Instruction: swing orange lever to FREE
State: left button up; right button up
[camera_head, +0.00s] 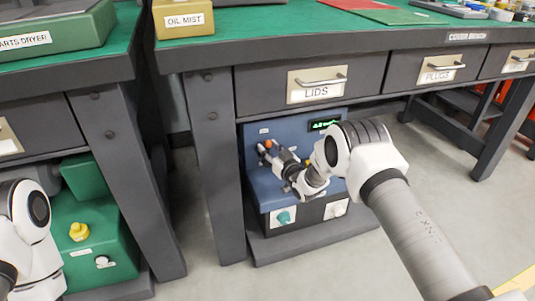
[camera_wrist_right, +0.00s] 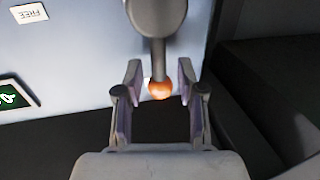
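The lever (camera_wrist_right: 157,18) has a grey shaft ending in an orange ball knob (camera_wrist_right: 160,90), seen in the right wrist view. My right gripper (camera_wrist_right: 160,78) is open, with one finger on each side of the knob and visible gaps; contact is not apparent. A white FREE label (camera_wrist_right: 28,13) appears upside down at the upper left there. In the head view my right gripper (camera_head: 277,157) reaches in front of the blue test machine (camera_head: 262,188) under the bench. Orange shows at its fingers, but the lever is mostly hidden. My left arm shows at the left edge; its gripper is out of frame.
Open floor lies in front.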

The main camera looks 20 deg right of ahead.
jog(key=shift+w+a, duration=0.1)
jog(key=shift+w, duration=0.3)
jog(key=shift+w+r, duration=0.1)
grip_shut()
pick_arm(q)
jog(key=shift+f, duration=0.25)
